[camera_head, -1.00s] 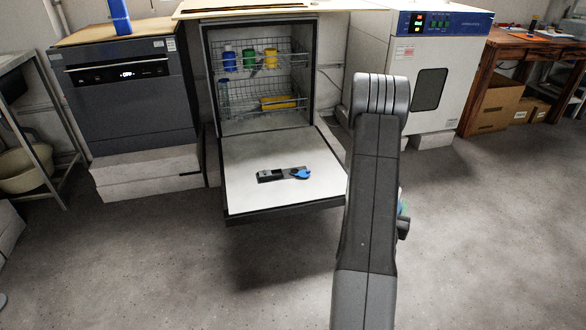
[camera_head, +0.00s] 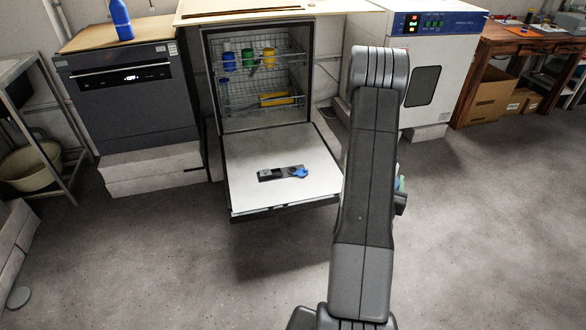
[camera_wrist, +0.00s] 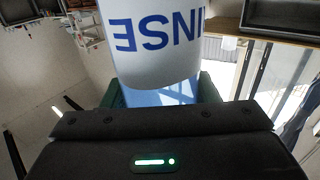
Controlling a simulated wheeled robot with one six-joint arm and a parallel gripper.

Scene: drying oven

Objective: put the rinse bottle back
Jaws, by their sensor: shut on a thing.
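The rinse bottle (camera_wrist: 155,40) fills the upper middle of the wrist view. It has a white label with large blue letters, partly cut off, and a light blue part below. My gripper (camera_wrist: 160,94) is shut on it, with a green finger at each side of the bottle. In the head view my own arm hides most of the gripper and the bottle.
An open dishwasher (camera_head: 307,95) has its door (camera_head: 250,190) lowered, with a dark and blue item (camera_head: 283,173) on it. A dark closed appliance (camera_head: 135,95) stands left, with a blue bottle (camera_head: 121,20) on top. A white oven (camera_head: 445,65) stands right. The floor in front is clear.

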